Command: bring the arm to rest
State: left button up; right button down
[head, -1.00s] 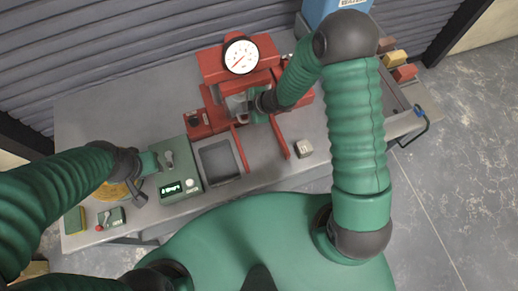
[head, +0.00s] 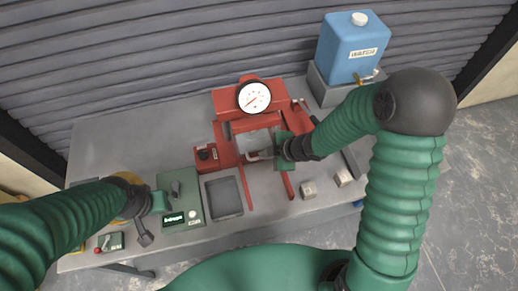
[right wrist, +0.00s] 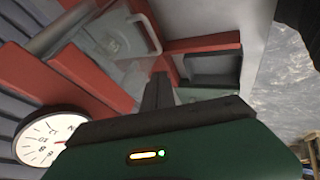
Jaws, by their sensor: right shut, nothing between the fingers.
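My right gripper (head: 266,154) is shut and empty. It is at the front of the red press (head: 222,150), beside its clear guard (head: 258,138). In the right wrist view its dark fingers (right wrist: 158,92) are together, with the clear guard and its handle (right wrist: 146,32) just beyond. My right arm comes in from the right, elbow raised. My left gripper (head: 160,201) is beside the green control box (head: 182,218) at the left of the bench; its fingers are not clear.
The press has a round gauge (head: 254,97). A grey tray (head: 224,197) and two small pale blocks (head: 308,190) (head: 343,178) lie in front. A blue water container (head: 350,48) stands at back right. The back left of the bench (head: 120,140) is clear.

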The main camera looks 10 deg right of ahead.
jog(key=s+d+f+m+h+b, duration=0.1)
jog(key=s+d+m+h+b, duration=0.35)
jog(key=d+m, duration=0.35)
jog(key=s+m+g+b, duration=0.2)
jog(key=s+m+b, duration=0.2)
jog(key=s+m, duration=0.5)
jog(key=shift+s+f+g, duration=0.2)
jog(key=shift+s+g, duration=0.1)
jog(key=shift+g, duration=0.1)
jog(key=shift+a, duration=0.25)
